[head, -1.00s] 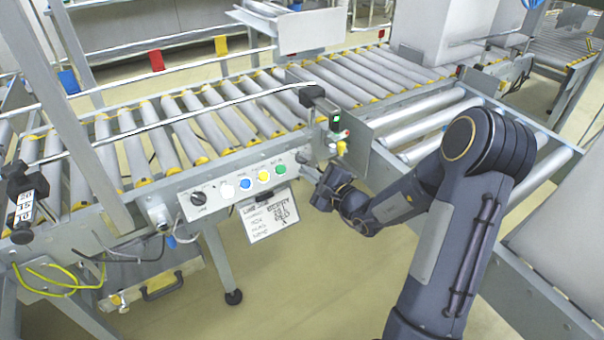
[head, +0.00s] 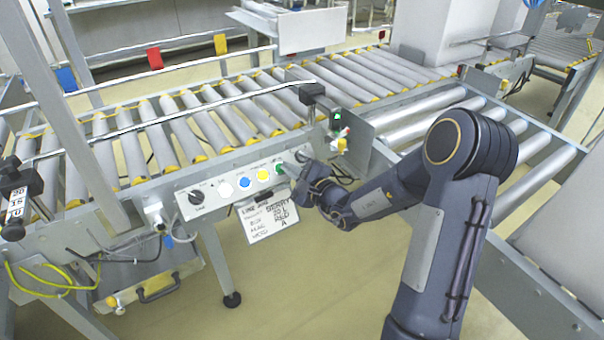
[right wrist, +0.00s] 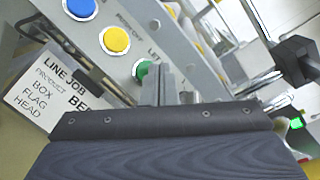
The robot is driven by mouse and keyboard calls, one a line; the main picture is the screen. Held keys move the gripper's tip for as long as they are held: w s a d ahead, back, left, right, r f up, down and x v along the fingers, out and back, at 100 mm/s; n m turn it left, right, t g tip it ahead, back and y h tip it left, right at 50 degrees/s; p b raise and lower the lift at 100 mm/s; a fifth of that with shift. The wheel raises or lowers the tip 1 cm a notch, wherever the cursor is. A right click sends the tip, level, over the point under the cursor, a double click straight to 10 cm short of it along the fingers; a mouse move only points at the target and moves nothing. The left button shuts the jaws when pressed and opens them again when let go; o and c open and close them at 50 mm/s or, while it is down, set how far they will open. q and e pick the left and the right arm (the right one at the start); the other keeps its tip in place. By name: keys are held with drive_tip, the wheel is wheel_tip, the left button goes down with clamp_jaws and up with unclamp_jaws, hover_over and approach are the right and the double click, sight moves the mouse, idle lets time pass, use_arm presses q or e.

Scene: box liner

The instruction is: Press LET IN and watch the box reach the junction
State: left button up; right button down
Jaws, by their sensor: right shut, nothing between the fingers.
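The control panel (head: 212,192) on the conveyor's front has a row of buttons: white (head: 226,190), blue (head: 245,183), yellow (head: 263,175) and green (head: 280,169). In the right wrist view the label by the green button (right wrist: 142,70) starts "LET"; the rest is hidden. My right gripper (head: 289,166) is shut and empty, its fingertips at the green button. In the right wrist view the fingers (right wrist: 163,86) cover part of that button; I cannot tell whether it is pressed in. No box shows on the rollers (head: 210,130). My left gripper is out of view.
A card (head: 266,218) headed "LINE JOB" hangs under the panel. A small device with a green light (head: 336,117) and a metal plate (head: 360,143) stand just right of the panel. Another roller conveyor (head: 440,118) joins at the right. Open floor (head: 300,290) lies in front.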

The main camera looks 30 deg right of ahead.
drive_tip(key=shift+w+a, duration=0.25)
drive_tip(key=shift+w, duration=0.05)
